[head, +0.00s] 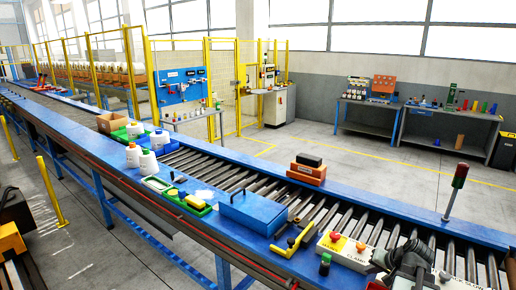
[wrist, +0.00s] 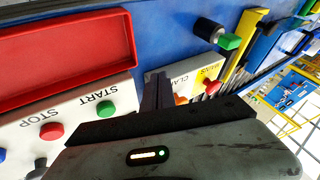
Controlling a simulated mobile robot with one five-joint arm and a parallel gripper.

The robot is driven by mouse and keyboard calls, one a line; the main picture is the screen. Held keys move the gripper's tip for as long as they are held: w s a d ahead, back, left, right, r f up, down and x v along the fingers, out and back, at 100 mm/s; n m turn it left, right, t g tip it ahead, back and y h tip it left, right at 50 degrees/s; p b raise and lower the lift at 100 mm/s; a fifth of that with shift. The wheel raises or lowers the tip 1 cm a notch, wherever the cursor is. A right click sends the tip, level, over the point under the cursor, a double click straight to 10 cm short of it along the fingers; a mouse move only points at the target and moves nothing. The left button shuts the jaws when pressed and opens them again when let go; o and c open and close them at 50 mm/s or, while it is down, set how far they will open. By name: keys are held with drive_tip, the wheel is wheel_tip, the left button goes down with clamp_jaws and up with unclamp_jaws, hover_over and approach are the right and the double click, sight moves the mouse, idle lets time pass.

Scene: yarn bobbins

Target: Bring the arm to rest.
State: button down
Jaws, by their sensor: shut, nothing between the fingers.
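My gripper shows in the wrist view (wrist: 157,92) with its dark fingers together and nothing between them. In the head view my gripper and arm (head: 408,260) are at the lower right, over the near part of the roller conveyor (head: 238,178). The fingers are close to a pale control box (wrist: 200,72) with yellow and orange-red buttons; I cannot tell whether they touch it. The same box shows in the head view (head: 345,259), just left of my gripper.
A white START/STOP box (wrist: 75,118) and a red tray (wrist: 65,50) lie close to my gripper. A yellow handle (head: 292,243), a green-topped black cylinder (head: 325,263) and a blue box (head: 252,212) stand to the left. A red-topped post (head: 455,190) rises at the right.

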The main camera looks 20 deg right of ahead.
drive_tip(key=w+a+f+n+g+y+b, duration=0.15)
drive_tip(key=w+a+f, duration=0.25)
drive_tip(key=a, duration=0.7)
drive_tip(key=w+a+f+n+g+b, duration=0.2)
drive_tip(key=w+a+f+n, duration=0.15)
drive_tip(key=a, duration=0.75)
drive_tip(key=s+a+f+n+g+b, duration=0.1)
drive_tip(key=a+f+n+b, duration=0.1)
drive_tip(key=a, duration=0.8)
drive_tip(key=s+a+f+n+g+h+b, duration=0.1)
drive_tip(key=a+f+n+g+b, duration=0.1)
drive_tip(key=a, duration=0.8)
drive_tip(key=shift+a+f, duration=0.35)
drive_tip(key=shift+f, duration=0.45)
drive_tip(key=shift+s+g+h, duration=0.1)
drive_tip(key=shift+g+h, duration=0.15)
